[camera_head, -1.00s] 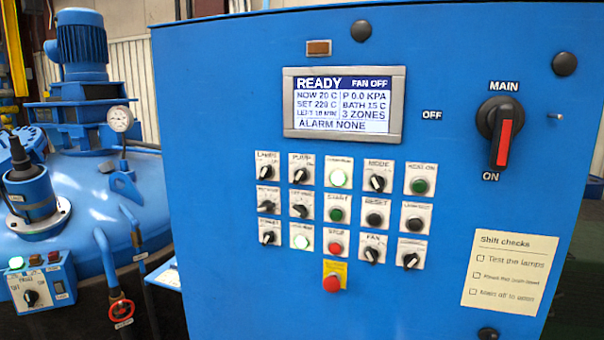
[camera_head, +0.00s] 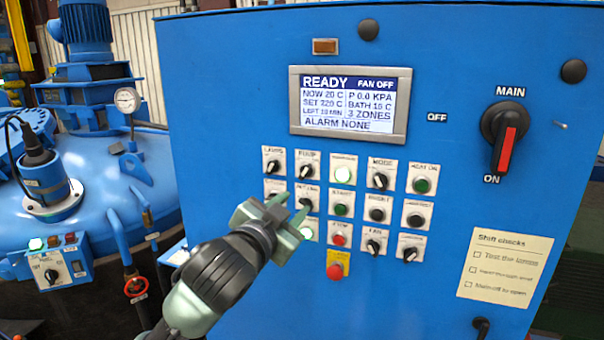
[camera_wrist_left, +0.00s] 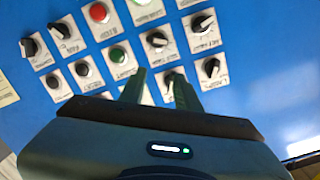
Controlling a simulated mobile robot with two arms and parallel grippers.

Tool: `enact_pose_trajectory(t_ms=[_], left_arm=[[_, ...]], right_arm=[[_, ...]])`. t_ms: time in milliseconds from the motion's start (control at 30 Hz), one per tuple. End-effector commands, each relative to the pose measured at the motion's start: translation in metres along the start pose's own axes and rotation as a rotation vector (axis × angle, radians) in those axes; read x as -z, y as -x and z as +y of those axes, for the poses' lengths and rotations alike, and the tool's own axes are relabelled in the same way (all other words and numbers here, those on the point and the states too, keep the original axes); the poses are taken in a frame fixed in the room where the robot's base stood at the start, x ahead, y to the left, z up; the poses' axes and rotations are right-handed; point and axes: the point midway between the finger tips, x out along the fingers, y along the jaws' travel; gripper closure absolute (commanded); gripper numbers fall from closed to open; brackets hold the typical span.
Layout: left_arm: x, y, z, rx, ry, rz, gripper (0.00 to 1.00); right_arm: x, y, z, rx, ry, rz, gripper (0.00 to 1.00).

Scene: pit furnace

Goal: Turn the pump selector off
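The pump selector (camera_head: 306,171) is a small black knob with a pale pointer mark on a white plate, in the top row of the blue panel. Its pointer looks tilted up and right; the position marks are too small to read. My left gripper (camera_head: 293,205) is open and empty, below and left of this knob in the head view. In the left wrist view the gripper (camera_wrist_left: 158,78) has its fingers apart at the panel, and the pump knob (camera_wrist_left: 172,77) shows by the right finger, which partly hides its plate. Contact cannot be told. My right gripper is not in view.
The lamps selector (camera_head: 273,167) sits left of the pump selector, a lit lamp (camera_head: 343,174) right of it. Other knobs and buttons are close around, including a red emergency button (camera_head: 334,271). The display (camera_head: 350,102) reads READY. The large main switch (camera_head: 505,130) is at right.

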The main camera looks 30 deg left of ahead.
Motion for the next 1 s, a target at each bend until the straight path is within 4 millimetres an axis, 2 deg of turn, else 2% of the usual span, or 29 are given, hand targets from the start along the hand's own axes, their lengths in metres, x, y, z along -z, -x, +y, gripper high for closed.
enact_pose_trajectory(t_ms=[33, 67, 200, 600, 800, 1000], left_arm=[[0.015, 0.001, -0.013, 0.024, -0.005, 0.035, 0.67], [0.021, 0.002, -0.017, 0.033, -0.006, 0.048, 0.67], [0.032, -0.005, -0.026, 0.047, -0.006, 0.068, 0.67], [0.035, -0.064, -0.029, 0.046, -0.005, 0.064, 0.67], [0.034, -0.075, -0.027, 0.045, -0.006, 0.066, 0.67], [0.033, -0.076, -0.027, 0.045, -0.006, 0.066, 0.67]], right_arm=[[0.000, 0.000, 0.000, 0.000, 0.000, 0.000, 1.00], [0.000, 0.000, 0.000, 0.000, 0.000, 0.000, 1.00], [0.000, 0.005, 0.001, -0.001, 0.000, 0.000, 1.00], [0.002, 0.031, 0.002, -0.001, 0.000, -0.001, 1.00], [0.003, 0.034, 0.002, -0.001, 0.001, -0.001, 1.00], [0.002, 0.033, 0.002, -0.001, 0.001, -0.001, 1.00]])
